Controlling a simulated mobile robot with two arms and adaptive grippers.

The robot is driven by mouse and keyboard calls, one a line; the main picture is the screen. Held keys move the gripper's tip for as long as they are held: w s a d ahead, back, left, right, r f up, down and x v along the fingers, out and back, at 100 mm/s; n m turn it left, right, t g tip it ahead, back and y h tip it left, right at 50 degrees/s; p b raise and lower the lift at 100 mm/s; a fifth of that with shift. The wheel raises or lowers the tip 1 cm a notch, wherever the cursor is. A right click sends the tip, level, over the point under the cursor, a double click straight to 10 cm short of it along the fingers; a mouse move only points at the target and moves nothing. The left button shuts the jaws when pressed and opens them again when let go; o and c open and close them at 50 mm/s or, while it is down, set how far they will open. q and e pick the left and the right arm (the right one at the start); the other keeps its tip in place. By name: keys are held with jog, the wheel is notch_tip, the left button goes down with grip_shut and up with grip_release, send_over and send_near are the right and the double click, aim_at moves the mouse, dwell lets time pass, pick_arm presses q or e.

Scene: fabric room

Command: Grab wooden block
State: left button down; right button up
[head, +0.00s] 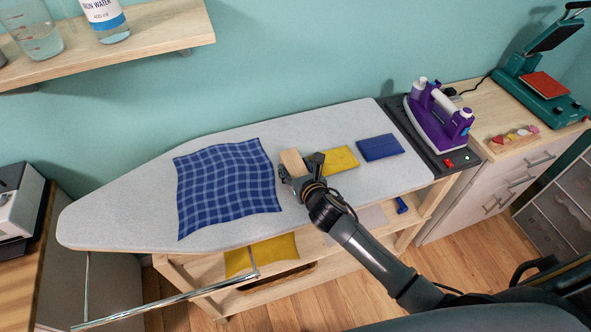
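The wooden block (293,161) is a small light-brown piece on the grey ironing board (120,212), just right of a blue checked cloth (228,187). My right gripper (300,168) is at the block, its arm coming in from the lower right. Its fingers are spread, one on the near left side of the block and one to its right. A small gap seems to show between the block and the right finger. The gripper hides the block's near end. My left gripper is not in view.
A folded yellow cloth (340,160) lies close right of the gripper, with a folded blue cloth (380,147) beyond it. A purple iron (438,120) stands on a dark pad at the board's right end. A wooden shelf (160,30) juts out at upper left.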

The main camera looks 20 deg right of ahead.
jog(key=c, duration=0.9)
jog(key=shift+r, duration=0.15)
